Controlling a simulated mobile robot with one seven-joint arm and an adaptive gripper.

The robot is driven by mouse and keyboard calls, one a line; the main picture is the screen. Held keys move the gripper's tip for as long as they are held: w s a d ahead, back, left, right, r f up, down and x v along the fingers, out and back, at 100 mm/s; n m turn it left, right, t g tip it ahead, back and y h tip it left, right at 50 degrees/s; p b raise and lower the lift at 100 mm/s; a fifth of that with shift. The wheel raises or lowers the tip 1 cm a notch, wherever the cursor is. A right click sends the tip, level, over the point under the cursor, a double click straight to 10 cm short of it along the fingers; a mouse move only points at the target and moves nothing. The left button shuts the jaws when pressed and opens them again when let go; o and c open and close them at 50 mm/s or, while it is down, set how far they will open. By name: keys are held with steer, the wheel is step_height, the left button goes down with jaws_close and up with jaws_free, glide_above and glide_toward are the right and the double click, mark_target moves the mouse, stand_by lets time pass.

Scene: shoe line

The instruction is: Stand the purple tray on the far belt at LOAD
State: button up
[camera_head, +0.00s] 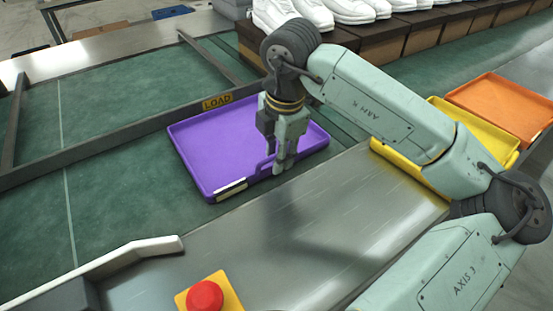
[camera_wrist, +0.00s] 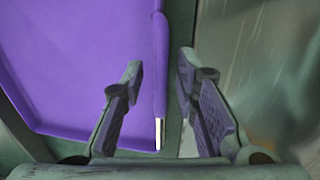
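The purple tray (camera_head: 215,145) lies flat on the near green belt, its far side close to the dividing rail under the yellow LOAD plate (camera_head: 217,101). Its near rim runs beside the steel ledge. The far belt (camera_head: 130,85) is beyond the rail. My gripper (camera_head: 283,165) points down at the tray's near rim, right of its pale label. In the wrist view the fingers (camera_wrist: 161,72) are apart, one over the inside of the purple tray (camera_wrist: 75,60) and one outside. The rim shows between them with gaps on both sides.
A yellow tray (camera_head: 400,160) and an orange tray (camera_head: 500,105) lie at the right. White shoes (camera_head: 350,10) stand on brown boxes at the back. A red stop button (camera_head: 205,296) and a pale guide bar (camera_head: 120,258) are in front. The far belt left of LOAD is clear.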

step_height(320, 180, up, 10)
steer(key=s, duration=0.1)
steer(key=shift+d+f, duration=0.25)
steer(key=shift+d, duration=0.15)
steer(key=shift+s, duration=0.1)
